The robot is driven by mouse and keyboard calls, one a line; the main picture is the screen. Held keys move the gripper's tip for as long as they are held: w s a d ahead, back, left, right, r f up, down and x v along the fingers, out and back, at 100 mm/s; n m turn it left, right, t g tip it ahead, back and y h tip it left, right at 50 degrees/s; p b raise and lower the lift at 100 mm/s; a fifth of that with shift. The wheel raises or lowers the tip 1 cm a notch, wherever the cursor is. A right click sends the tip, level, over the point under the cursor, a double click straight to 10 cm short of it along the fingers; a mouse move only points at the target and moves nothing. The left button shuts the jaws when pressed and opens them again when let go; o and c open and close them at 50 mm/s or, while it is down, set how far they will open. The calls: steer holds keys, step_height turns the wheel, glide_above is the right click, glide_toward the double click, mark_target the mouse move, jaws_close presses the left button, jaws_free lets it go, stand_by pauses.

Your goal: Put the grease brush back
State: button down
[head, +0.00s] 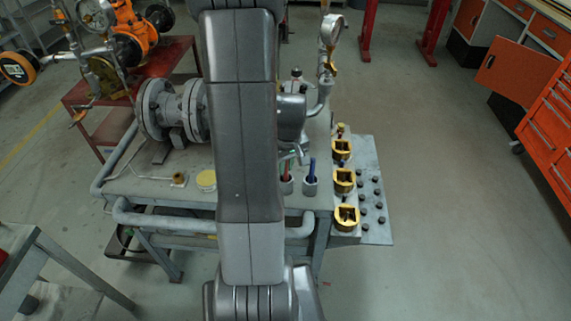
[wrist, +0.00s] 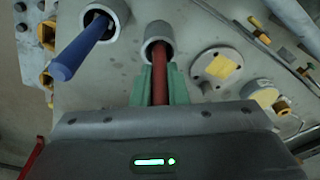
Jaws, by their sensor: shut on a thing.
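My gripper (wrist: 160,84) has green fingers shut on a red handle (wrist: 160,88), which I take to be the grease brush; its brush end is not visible. The handle's far end meets the mouth of a grey cup (wrist: 146,50) and appears to enter it; how deep I cannot tell. In the head view the red handle (head: 286,168) stands at its cup (head: 286,186), partly hidden by my arm. A blue handle (wrist: 85,48) leans in a second grey cup (wrist: 120,10) beside it; it also shows in the head view (head: 311,168).
Yellow holders (head: 344,181) line the bench's right edge. A yellow-topped tin (head: 206,181) and a small brass-tipped fitting (head: 178,178) lie left of my arm. The flanged valve (head: 172,106) and a pressure gauge (head: 332,28) rise behind. Open floor lies to the right.

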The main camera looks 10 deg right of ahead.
steer(key=shift+f, duration=0.15)
steer(key=c, duration=1.4)
jaws_free()
step_height(320, 180, up, 12)
steer(key=s, duration=0.1)
steer(key=shift+s+d, duration=0.15)
steer(key=shift+d, duration=0.1)
